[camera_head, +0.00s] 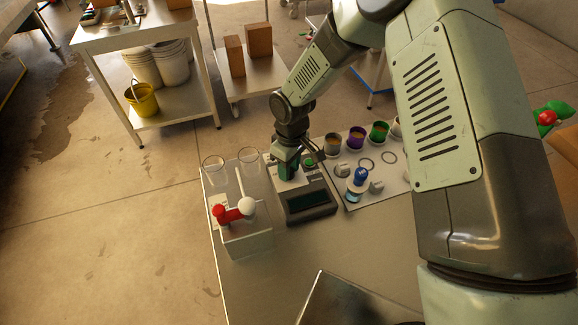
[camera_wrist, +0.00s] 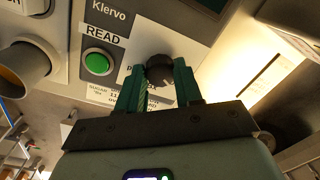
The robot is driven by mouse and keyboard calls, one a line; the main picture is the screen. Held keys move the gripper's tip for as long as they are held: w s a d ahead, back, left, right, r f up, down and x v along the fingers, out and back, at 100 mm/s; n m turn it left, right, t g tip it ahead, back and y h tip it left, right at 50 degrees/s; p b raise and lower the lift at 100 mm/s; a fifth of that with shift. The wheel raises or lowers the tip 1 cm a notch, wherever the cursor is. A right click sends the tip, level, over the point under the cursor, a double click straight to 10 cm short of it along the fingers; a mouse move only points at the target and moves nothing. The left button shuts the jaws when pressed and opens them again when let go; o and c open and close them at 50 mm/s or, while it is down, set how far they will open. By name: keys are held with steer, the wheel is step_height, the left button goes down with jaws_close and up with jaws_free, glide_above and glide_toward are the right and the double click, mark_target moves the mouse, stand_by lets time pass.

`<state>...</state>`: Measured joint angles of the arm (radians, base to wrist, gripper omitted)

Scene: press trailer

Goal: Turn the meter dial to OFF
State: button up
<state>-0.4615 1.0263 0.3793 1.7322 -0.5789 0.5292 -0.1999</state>
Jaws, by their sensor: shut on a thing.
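The meter (camera_head: 309,201) is a dark grey device with a light panel and a dark display, standing on the metal table. In the wrist view its panel (camera_wrist: 122,22) carries the name Klervo, a READ label and a green button (camera_wrist: 98,63). The round black dial (camera_wrist: 159,70) sits to the right of the button on a white label. My gripper (camera_wrist: 159,83) has its two green fingers on either side of the dial, shut on it. In the head view my gripper (camera_head: 288,170) is over the meter's upper left part and hides the dial. The dial's pointer and setting are not readable.
To the right, a white mat (camera_head: 390,187) holds several coloured pots and small items. The table front is mostly clear.

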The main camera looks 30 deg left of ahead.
mark_target(291, 169)
steer(key=o, duration=1)
steer(key=shift+o, duration=0.2)
steer(key=shift+r, duration=0.1)
step_height(291, 169, up, 11)
steer(key=shift+w, duration=0.25)
steer(key=shift+d, duration=0.1)
